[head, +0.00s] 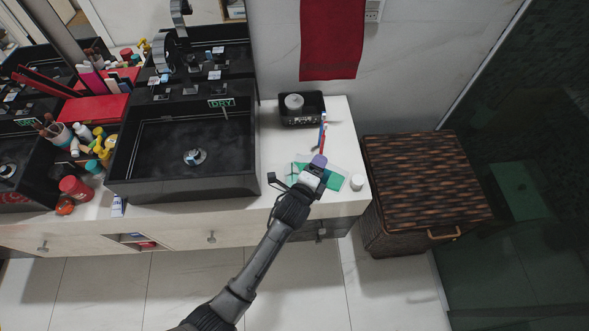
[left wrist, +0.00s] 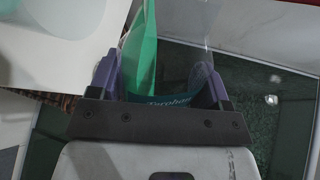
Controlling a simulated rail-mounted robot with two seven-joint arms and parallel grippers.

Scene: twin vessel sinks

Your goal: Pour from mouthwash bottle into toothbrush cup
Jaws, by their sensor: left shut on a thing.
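The mouthwash bottle (head: 335,179) is clear with green liquid and shows on both sides of my left gripper (head: 317,168) above the counter's right end. My left gripper is shut on it. In the left wrist view, the bottle (left wrist: 141,55), with its teal label, sits between the purple fingers (left wrist: 163,85); the liquid lies along one side, so the bottle looks tilted. A red and a blue toothbrush (head: 322,133) stand just behind the gripper in the head view. I cannot make out their cup clearly. My right gripper is out of view.
A black tray (head: 302,119) with a grey round item stands behind. A white round item (head: 357,182) sits near the counter's right edge. A black sink (head: 160,180) lies left, with crowded toiletries beyond. A wicker hamper (head: 425,180) stands right.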

